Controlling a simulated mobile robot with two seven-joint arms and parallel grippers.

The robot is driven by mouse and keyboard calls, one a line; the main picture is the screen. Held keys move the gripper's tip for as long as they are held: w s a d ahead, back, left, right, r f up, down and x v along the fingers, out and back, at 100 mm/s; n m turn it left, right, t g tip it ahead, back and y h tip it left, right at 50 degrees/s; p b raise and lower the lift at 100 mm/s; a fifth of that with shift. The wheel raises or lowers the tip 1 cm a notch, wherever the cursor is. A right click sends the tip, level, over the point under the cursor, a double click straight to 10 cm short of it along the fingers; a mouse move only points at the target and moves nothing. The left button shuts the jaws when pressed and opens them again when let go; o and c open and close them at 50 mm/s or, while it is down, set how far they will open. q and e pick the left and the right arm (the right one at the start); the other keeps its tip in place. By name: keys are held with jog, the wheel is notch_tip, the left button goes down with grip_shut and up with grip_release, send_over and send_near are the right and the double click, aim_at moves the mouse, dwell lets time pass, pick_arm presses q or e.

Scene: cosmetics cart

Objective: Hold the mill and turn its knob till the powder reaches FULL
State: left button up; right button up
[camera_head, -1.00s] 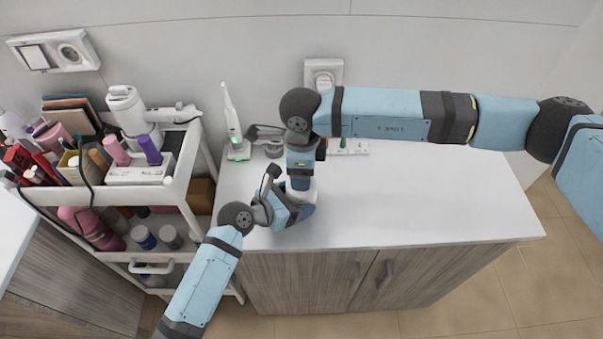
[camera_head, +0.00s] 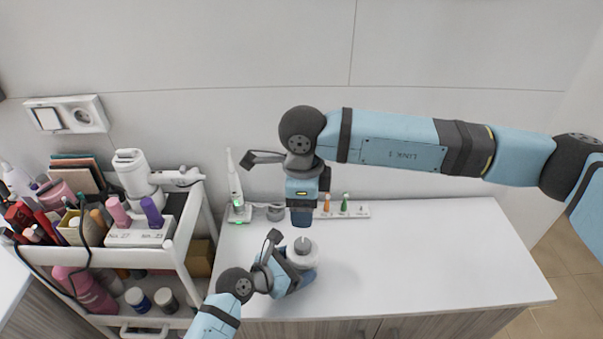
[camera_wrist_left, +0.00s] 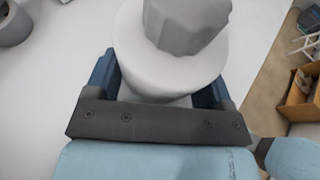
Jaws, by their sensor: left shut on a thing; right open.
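The mill (camera_head: 309,258) stands on the white counter, with a pale round body and a grey knob (camera_head: 302,243) on top. My left gripper (camera_head: 298,274) is shut on the mill's body from the front left. In the left wrist view the mill's white body (camera_wrist_left: 165,75) sits between the two blue fingers, and the faceted grey knob (camera_wrist_left: 187,22) is on top. My right gripper (camera_head: 302,217) points down above the knob, open and apart from it. No powder level or FULL mark can be made out.
A cart (camera_head: 172,240) crowded with cosmetics stands to the left. Behind the mill are a white upright device (camera_head: 235,190) with a green light, a small grey pot (camera_head: 275,211) and a strip with small coloured items (camera_head: 344,209). The counter (camera_head: 430,255) is clear to the right.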

pick_arm(q)
jog(key=o, duration=1.1)
jog(key=v, duration=1.2)
